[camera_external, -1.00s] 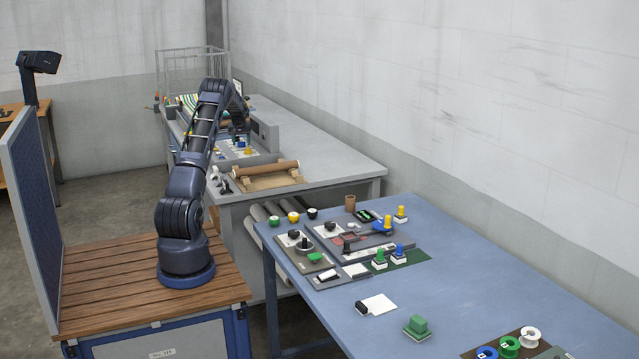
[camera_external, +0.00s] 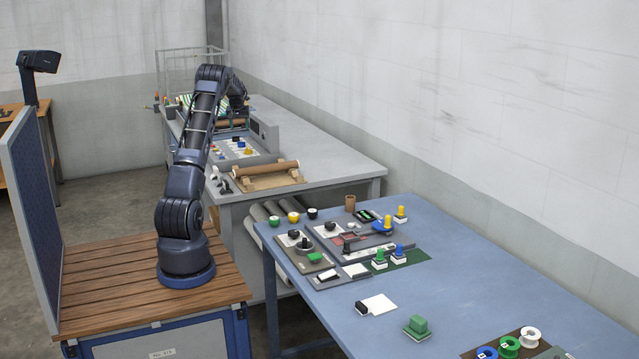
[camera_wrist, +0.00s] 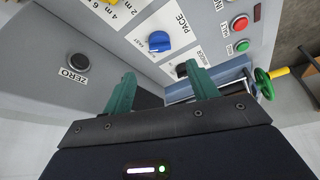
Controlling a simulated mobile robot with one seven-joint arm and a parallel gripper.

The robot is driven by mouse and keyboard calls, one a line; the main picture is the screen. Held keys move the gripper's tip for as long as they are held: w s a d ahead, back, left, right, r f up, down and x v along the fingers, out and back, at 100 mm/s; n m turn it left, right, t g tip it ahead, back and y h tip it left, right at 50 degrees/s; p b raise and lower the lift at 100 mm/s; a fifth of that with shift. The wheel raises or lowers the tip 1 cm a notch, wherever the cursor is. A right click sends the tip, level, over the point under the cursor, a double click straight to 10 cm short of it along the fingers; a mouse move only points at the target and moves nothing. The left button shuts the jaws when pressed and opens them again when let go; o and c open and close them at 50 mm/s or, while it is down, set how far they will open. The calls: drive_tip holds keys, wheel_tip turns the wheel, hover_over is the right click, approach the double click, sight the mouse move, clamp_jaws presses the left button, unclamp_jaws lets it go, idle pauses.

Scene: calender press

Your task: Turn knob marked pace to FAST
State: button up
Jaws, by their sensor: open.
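The blue knob (camera_wrist: 158,41) sits on the grey panel (camera_wrist: 110,60) in the wrist view, on a white plate marked PACE. The word FAST (camera_wrist: 141,43) is printed to its left. I cannot clearly tell where the knob points. My gripper (camera_wrist: 164,80) is open and empty. Its two green fingers are spread apart, and the knob shows beyond their tips, roughly between them and apart from them. In the external view the control panel (camera_external: 225,153) lies on the far grey bench. My gripper is mostly hidden there behind my arm.
A black ZERO knob (camera_wrist: 77,62) is left of the fingers. A black knob (camera_wrist: 182,70) is near the right finger. Red (camera_wrist: 239,23) and green (camera_wrist: 241,45) buttons and a green handwheel (camera_wrist: 263,83) are at the right. A blue table (camera_external: 480,270) stands in front.

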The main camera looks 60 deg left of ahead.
sight(241, 144)
drive_tip(key=shift+d+r, duration=0.15)
drive_tip(key=shift+r, duration=0.15)
drive_tip(key=shift+s, duration=0.1)
drive_tip(key=shift+m+t, duration=0.3)
drive_tip(key=shift+m, duration=0.4)
drive_tip(key=x, duration=1.1)
drive_tip(key=shift+s, duration=0.25)
